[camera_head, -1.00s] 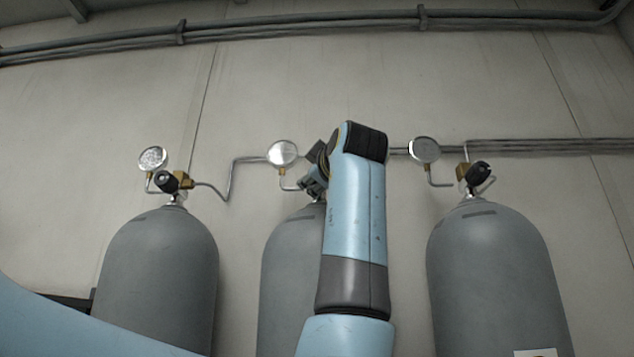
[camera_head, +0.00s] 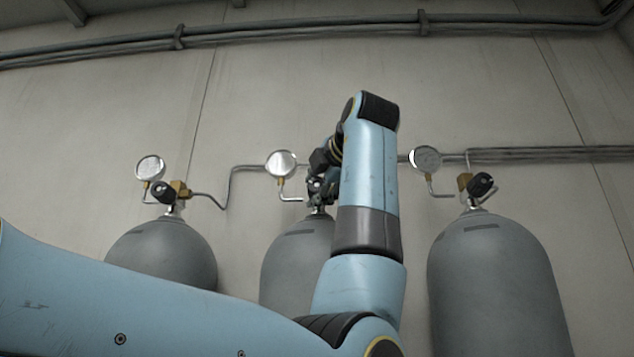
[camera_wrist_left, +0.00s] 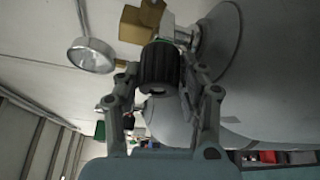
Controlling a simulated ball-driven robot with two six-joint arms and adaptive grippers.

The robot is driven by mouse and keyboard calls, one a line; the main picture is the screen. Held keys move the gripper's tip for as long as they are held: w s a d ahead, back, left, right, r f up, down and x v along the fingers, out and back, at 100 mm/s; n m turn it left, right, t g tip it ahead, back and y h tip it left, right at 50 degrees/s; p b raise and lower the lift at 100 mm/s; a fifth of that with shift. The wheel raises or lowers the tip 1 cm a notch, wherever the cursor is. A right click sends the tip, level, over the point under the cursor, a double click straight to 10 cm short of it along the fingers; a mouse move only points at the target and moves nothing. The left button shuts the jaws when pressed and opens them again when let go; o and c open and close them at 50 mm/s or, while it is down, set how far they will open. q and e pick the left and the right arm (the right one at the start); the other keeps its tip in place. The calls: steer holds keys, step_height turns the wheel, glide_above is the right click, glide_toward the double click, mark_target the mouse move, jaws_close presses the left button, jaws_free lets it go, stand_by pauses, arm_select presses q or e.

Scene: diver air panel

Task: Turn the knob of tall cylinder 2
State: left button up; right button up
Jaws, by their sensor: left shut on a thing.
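Three tall grey cylinders stand along the wall; the middle one (camera_head: 296,262) has my left arm in front of part of it. My left gripper (camera_head: 318,190) is at the valve on top of this cylinder. In the left wrist view a ribbed black knob (camera_wrist_left: 160,66) sits between the fingers of the left gripper (camera_wrist_left: 166,84), which are shut on it. A brass valve block (camera_wrist_left: 138,24) is behind the knob. In the head view the knob is mostly hidden by the gripper and wrist. My right gripper is not in view.
A round gauge (camera_head: 281,163) is just left of the gripper, and another gauge (camera_head: 426,159) is to its right. The left cylinder (camera_head: 165,252) and right cylinder (camera_head: 497,275) have black knobs of their own. Pipes run along the wall.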

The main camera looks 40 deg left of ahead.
arm_select(q)
steer(key=shift+r+n+h+p, duration=0.1)
steer(key=shift+n+h+p, duration=0.25)
steer(key=shift+n, duration=0.55)
steer(key=o, duration=1.1)
steer(key=shift+d, duration=0.1)
steer(key=v, duration=0.7)
steer(key=shift+s+d, duration=0.1)
